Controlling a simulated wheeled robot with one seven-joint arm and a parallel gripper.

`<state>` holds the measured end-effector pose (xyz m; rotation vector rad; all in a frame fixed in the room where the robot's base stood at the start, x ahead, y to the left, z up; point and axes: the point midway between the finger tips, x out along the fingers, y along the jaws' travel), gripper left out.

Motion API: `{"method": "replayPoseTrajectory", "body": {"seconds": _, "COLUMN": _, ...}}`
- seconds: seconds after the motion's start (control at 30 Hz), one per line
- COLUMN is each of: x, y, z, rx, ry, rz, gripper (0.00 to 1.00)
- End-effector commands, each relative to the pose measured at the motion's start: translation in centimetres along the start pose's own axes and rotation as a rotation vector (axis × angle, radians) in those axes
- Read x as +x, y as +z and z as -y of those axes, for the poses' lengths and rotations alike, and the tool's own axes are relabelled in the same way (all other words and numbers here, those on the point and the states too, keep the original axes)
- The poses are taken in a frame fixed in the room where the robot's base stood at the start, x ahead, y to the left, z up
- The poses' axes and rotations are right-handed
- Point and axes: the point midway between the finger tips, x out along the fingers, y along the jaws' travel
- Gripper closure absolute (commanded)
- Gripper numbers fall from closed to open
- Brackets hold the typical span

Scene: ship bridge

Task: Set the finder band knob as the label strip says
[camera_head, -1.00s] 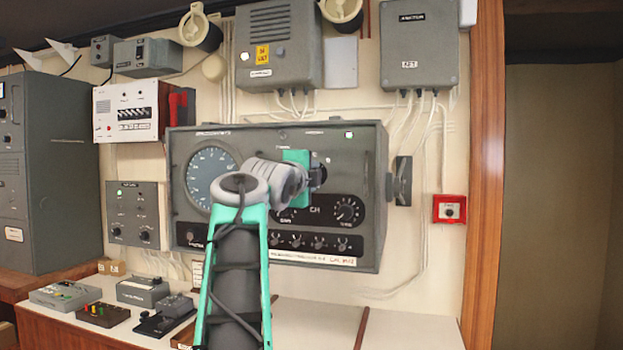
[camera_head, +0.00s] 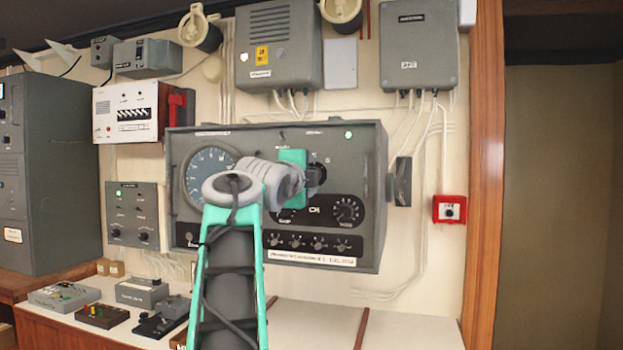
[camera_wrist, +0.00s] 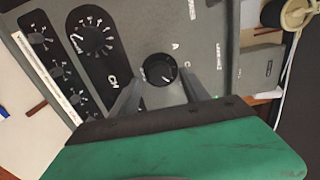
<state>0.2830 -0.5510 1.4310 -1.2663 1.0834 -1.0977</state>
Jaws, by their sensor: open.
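The finder (camera_head: 375,245) is a grey wall-mounted box with a round dial and several knobs. A round black knob (camera_wrist: 159,70) with a white pointer mark sits alone on its panel, with small letters around it. I take it as the band knob; in the head view my gripper (camera_head: 315,177) partly hides it. In the wrist view my gripper (camera_wrist: 160,82) is open, with one finger on each side of the knob. I cannot tell whether they touch it. The white label strip (camera_head: 312,258) runs along the panel's bottom; its print, partly red, is too small to read.
A larger scaled knob (camera_wrist: 92,32) and a row of small knobs (camera_wrist: 40,42) lie near on the same panel. A black bracket (camera_head: 403,180) juts from the box's right side. A red call box (camera_head: 449,209) is on the wall. The desk (camera_head: 410,328) below is clear at right.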

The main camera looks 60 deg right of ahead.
Motion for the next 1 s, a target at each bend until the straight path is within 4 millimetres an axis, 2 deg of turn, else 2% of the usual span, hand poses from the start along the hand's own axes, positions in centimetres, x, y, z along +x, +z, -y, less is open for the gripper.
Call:
{"method": "replayPoseTrajectory", "body": {"seconds": 0.1, "x": -2.8, "y": 0.0, "z": -0.2, "rx": 0.003, "ry": -0.003, "rz": 0.003, "gripper": 0.46}}
{"method": "replayPoseTrajectory", "body": {"seconds": 0.3, "x": -5.9, "y": 0.0, "z": -0.1, "rx": 0.001, "ry": -0.001, "rz": 0.002, "gripper": 0.46}}
{"method": "replayPoseTrajectory", "body": {"seconds": 0.77, "x": -6.3, "y": 0.2, "z": -0.2, "rx": -0.009, "ry": 0.005, "rz": 0.007, "gripper": 0.46}}
{"method": "replayPoseTrajectory", "body": {"seconds": 0.87, "x": -6.8, "y": 2.9, "z": -1.5, "rx": -0.088, "ry": 0.043, "rz": 0.071, "gripper": 0.46}}
{"method": "replayPoseTrajectory", "body": {"seconds": 0.97, "x": -8.6, "y": 8.3, "z": -5.0, "rx": -0.269, "ry": 0.117, "rz": 0.215, "gripper": 0.46}}
{"method": "replayPoseTrajectory", "body": {"seconds": 1.0, "x": -9.9, "y": 10.9, "z": -7.0, "rx": -0.363, "ry": 0.148, "rz": 0.292, "gripper": 0.46}}
